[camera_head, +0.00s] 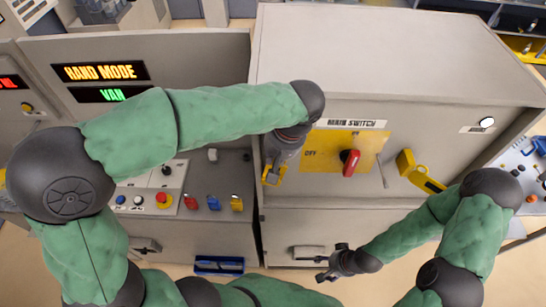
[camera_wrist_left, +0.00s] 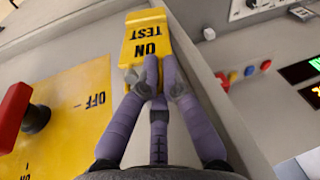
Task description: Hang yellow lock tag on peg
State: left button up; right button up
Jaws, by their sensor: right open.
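The yellow lock tag (camera_wrist_left: 147,38), lettered "ON TEST" upside down in the left wrist view, is at my left gripper (camera_wrist_left: 160,82), near the side edge of the switch cabinet. The fingers close on its lower end. In the head view my left gripper (camera_head: 274,172) points down with the tag's yellow edge showing, left of the yellow switch plate. A small pale piece (camera_wrist_left: 131,76) shows beside the left fingertip; I cannot tell whether it is the peg. My right gripper (camera_head: 333,266) is open and empty, low in front of the cabinet.
The red main switch handle (camera_head: 350,162) sticks out from its yellow plate (camera_head: 321,154). A yellow handle-like part (camera_head: 420,176) is further right. Red (camera_head: 190,202), blue (camera_head: 213,202) and yellow (camera_head: 236,203) pieces stand on the left console. A blue tray (camera_head: 218,265) lies below.

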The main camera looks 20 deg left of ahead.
pick_arm(q)
jog(key=o, duration=0.3)
jog(key=shift+s+d+f, duration=0.1)
jog(key=shift+s+f, duration=0.05)
jog(key=shift+f, duration=0.3)
jog(key=shift+o, duration=0.2)
jog(key=w+v, duration=0.1)
jog(key=v, duration=0.5)
jog(key=s+d, duration=0.4)
jog(key=d, duration=0.6)
jog(key=shift+s+d, duration=0.35)
jog(key=shift+d, duration=0.05)
